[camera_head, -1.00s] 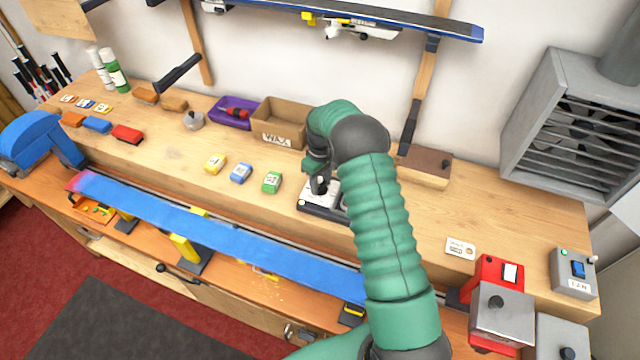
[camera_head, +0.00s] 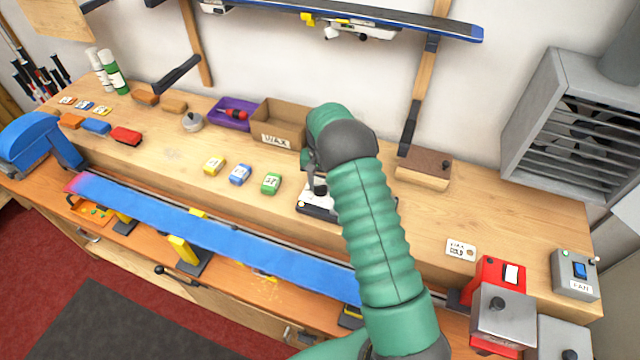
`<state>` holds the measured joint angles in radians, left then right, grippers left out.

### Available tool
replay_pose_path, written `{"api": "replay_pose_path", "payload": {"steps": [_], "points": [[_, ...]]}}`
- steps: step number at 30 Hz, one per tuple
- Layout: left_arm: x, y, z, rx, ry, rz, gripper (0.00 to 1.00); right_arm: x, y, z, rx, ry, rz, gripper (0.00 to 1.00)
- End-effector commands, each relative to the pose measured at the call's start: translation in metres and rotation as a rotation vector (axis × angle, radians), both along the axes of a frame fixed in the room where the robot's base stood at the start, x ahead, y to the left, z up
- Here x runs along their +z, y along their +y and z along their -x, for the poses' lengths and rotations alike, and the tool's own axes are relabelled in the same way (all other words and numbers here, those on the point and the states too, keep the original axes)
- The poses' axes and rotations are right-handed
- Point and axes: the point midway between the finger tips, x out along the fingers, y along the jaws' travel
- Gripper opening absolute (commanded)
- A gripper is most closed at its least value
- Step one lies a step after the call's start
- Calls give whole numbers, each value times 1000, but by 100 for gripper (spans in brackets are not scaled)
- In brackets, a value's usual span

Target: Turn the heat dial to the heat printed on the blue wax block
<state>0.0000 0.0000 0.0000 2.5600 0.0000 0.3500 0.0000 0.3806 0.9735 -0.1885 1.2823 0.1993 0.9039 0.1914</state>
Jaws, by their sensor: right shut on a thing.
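The blue wax block (camera_head: 240,174) lies on the bench between a yellow block (camera_head: 214,166) and a green block (camera_head: 271,183). Its white label carries print too small to read surely. A white and black device (camera_head: 312,203) sits right of the green block, partly hidden by my right arm. My right gripper (camera_head: 316,186) points down over it, shut on the heat dial, which is mostly hidden; its setting cannot be read. A small orange light shows at the device's left corner. My left gripper is out of view.
A cardboard WAX box (camera_head: 277,125) and a purple tray (camera_head: 234,112) stand behind. A blue ski (camera_head: 215,238) runs along the front.

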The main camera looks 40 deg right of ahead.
Motion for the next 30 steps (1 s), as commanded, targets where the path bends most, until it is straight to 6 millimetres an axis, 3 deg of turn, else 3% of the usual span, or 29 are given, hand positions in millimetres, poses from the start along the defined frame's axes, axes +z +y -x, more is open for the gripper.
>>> {"api": "replay_pose_path", "payload": {"steps": [9, 23, 24, 29, 30], "points": [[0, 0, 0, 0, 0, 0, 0, 5, -3, -4, -101, -14, 9, 0], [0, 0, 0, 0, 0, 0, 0, 4, -3, -4, -116, -14, 9, 0], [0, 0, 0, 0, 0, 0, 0, 4, -3, -4, -116, -14, 9, 39], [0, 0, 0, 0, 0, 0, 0, 3, -2, -3, -115, -9, 5, 60], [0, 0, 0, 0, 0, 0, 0, 2, -2, -3, -115, -8, 5, 60]]}}
